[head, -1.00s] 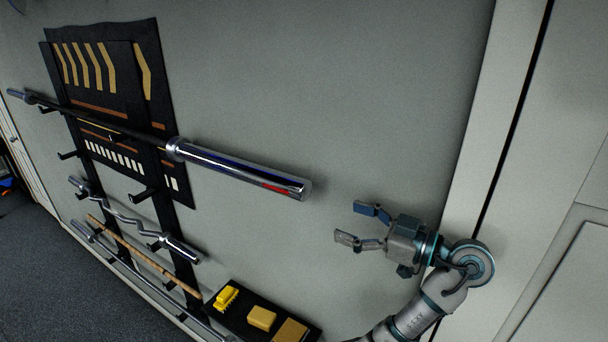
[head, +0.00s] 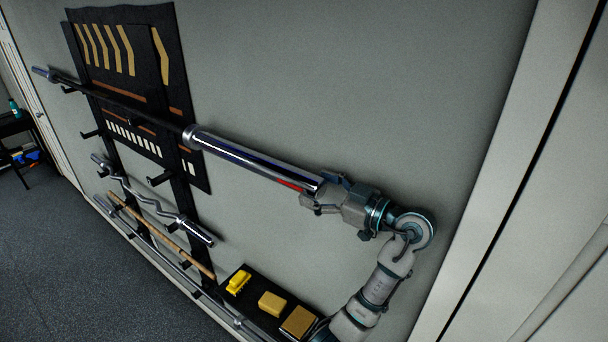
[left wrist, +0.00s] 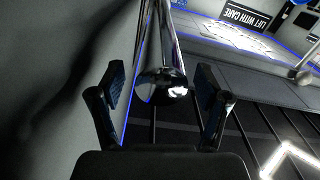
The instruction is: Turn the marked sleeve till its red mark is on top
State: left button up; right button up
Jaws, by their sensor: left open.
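The chrome sleeve (head: 252,161) is the near end of the top barbell on the wall rack. Its red mark (head: 290,184) is a short strip on the lower front side, close to the sleeve's end. My left gripper (head: 318,191) is at that end, with its fingers on either side of it. In the left wrist view the round sleeve end (left wrist: 163,84) lies between the two spread fingers of the left gripper (left wrist: 161,80), with gaps visible on both sides. The red mark does not show there. My right gripper is in neither view.
A curved bar (head: 143,199) and a wooden stick (head: 160,233) hang lower on the rack. A small black shelf (head: 254,306) below holds a yellow brush (head: 238,282) and blocks. The wall (head: 400,90) above and right of the sleeve is bare.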

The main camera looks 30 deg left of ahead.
aim_at(305, 183)
pick_arm(q)
jog(key=a+p, duration=0.1)
jog(key=a, duration=0.3)
jog(key=shift+w+a, duration=0.1)
jog(key=shift+w, duration=0.05)
jog(key=shift+d+r, duration=0.1)
jog(key=shift+d, duration=0.65)
jog(key=shift+c, duration=0.5)
jog(key=c, duration=0.4)
jog(key=shift+a, duration=0.35)
jog(key=c, duration=0.6)
jog(key=shift+c, duration=0.2)
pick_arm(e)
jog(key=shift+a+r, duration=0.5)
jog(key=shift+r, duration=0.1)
